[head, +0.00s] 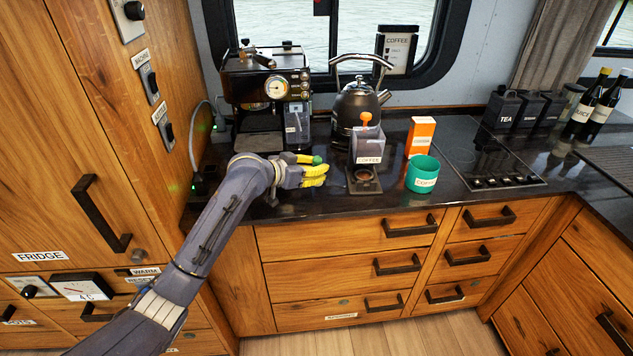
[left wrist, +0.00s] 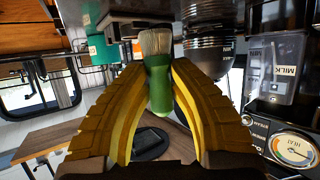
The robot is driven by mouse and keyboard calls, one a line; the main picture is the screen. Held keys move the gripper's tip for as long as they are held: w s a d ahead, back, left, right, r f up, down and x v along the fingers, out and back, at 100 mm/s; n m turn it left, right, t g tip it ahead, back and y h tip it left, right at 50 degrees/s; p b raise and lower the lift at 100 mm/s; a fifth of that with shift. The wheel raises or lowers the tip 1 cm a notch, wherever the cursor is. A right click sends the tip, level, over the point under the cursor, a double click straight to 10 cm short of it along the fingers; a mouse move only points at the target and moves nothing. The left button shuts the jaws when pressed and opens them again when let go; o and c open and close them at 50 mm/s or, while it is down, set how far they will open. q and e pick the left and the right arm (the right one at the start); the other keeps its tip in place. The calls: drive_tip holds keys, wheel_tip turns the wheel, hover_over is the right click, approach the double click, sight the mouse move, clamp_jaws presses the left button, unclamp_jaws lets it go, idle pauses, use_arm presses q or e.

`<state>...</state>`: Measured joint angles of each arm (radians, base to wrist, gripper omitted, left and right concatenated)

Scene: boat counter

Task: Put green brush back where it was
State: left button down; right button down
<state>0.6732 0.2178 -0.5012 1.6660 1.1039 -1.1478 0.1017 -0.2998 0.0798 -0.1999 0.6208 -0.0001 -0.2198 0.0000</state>
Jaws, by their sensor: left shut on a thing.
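The green brush (left wrist: 158,85) has a green handle and pale bristles. In the left wrist view it stands between the two yellow fingers of my left gripper (left wrist: 160,72), which are shut on its handle. In the head view my left gripper (head: 319,172) is over the front of the dark counter, in front of the espresso machine. Only a small green end of the brush (head: 316,160) shows there beside the fingers. I cannot tell whether the brush touches the counter. My right gripper is in neither view.
The espresso machine (head: 268,92) stands behind my gripper. To the right are a kettle (head: 357,106), a coffee container (head: 368,145) on a dark stand, an orange box (head: 421,136) and a teal cup (head: 422,174). A hob (head: 485,152) lies farther right.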

use_arm(q)
drive_tip(key=shift+f, duration=2.3)
drive_tip(key=shift+f, duration=0.2)
drive_tip(key=c, duration=1.2)
unclamp_jaws()
drive_tip(key=shift+c, duration=0.2)
drive_tip(key=shift+r, duration=0.2)
drive_tip(key=shift+s+a+r, duration=0.1)
drive_tip(key=shift+a, duration=0.1)
drive_tip(key=v, duration=1.1)
drive_tip(key=shift+s+a, duration=0.15)
drive_tip(key=shift+s, duration=0.1)
